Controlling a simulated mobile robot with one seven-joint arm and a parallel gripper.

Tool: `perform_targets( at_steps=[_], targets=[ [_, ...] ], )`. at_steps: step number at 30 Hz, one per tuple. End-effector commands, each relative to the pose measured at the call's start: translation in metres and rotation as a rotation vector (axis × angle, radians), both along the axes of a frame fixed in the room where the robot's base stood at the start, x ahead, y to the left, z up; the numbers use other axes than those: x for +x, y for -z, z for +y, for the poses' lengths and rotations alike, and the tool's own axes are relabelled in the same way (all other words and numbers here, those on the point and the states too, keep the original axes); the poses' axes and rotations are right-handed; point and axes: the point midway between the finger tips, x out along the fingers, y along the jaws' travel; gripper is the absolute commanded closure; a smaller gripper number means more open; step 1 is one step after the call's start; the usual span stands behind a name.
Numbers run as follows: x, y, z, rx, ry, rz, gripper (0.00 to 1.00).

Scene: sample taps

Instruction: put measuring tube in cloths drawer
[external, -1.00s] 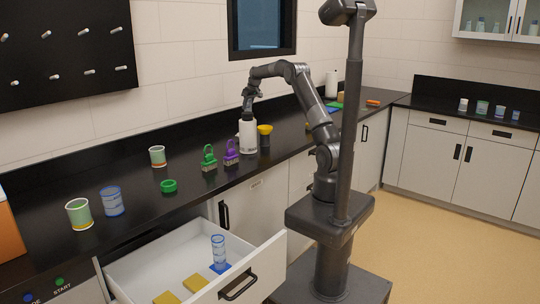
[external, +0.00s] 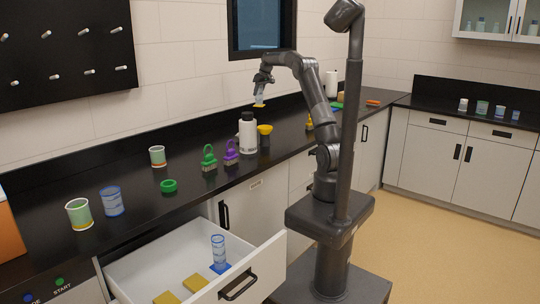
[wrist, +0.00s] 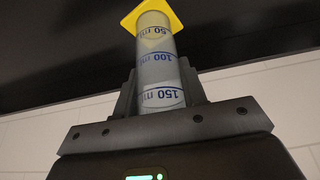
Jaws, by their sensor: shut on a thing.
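My gripper (external: 262,83) is shut on a clear measuring tube (external: 260,97) with blue marks and a yellow square base. It holds the tube upright in the air above the counter, behind and above the white bottle. In the wrist view the tube (wrist: 157,68) sits between the fingers (wrist: 158,95), its yellow base (wrist: 149,13) at the far end. The open drawer (external: 150,262) is at the lower middle, apart from the gripper. In it stand another measuring tube (external: 218,249) with a blue base, and yellow flat pieces (external: 195,283) that may be cloths.
The drawer's left part is clear.

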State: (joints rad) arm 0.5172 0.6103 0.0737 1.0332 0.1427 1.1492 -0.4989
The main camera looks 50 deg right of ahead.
Motion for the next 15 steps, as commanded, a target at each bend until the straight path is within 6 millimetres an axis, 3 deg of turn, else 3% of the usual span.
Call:
perform_targets(
  at_steps=[2, 8, 11, 15],
  targets=[
    [0.0, -0.013, 0.0, -0.001, -0.001, -0.003, 0.95],
    [0.012, -0.011, 0.045, 0.001, -0.091, 0.001, 0.95],
    [0.018, -0.011, 0.072, 0.001, -0.147, 0.0, 0.95],
    [0.027, -0.011, 0.124, -0.001, -0.255, 0.0, 0.95]
  ],
)
